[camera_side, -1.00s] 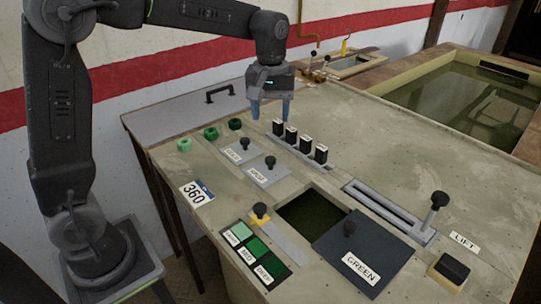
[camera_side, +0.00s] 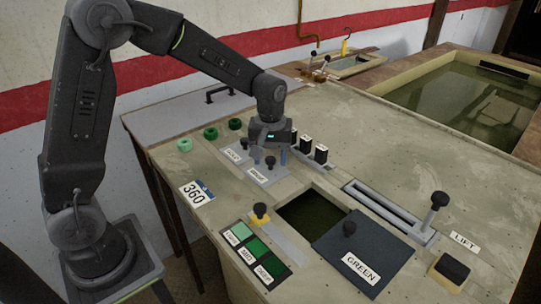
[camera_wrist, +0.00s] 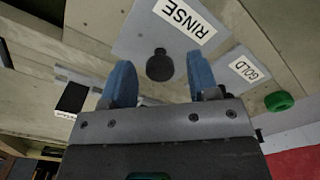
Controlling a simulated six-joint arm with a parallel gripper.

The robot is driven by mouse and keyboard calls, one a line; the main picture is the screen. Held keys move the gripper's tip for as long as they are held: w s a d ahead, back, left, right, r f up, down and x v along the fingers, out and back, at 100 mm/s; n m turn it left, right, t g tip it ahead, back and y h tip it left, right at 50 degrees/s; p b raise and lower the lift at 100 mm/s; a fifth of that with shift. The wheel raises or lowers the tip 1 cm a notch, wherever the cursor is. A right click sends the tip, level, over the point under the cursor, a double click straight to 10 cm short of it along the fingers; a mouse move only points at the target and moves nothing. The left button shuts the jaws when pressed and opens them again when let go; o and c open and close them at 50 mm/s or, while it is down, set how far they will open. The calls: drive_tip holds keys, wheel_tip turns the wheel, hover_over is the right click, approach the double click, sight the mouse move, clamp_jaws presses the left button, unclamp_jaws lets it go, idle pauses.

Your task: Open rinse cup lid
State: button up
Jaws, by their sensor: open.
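The rinse cup lid is a grey square plate with a RINSE label (camera_side: 260,175) and a black round knob (camera_side: 270,162). In the wrist view the lid (camera_wrist: 150,30) lies flat on the panel and its knob (camera_wrist: 160,66) shows between the two blue fingertips. My gripper (camera_side: 270,157) is open and empty, low over the lid, with one finger on each side of the knob. In the wrist view my gripper (camera_wrist: 161,76) also shows its fingers apart. Whether the fingers touch the lid cannot be told.
The GOLD lid (camera_side: 236,152) sits beside the rinse lid. Black upright blocks (camera_side: 320,154) stand in a rail close to the right of my gripper. Green rings (camera_side: 210,133) lie at left. An open square well (camera_side: 310,212) and the GREEN plate (camera_side: 365,250) are nearer the front.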

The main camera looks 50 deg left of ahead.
drive_tip(key=shift+c, duration=0.2)
clamp_jaws()
drive_tip(key=s, duration=0.7)
idle(0.4)
drive_tip(key=shift+o, duration=0.2)
unclamp_jaws()
wheel_tip(320, 180, up, 14)
idle(0.3)
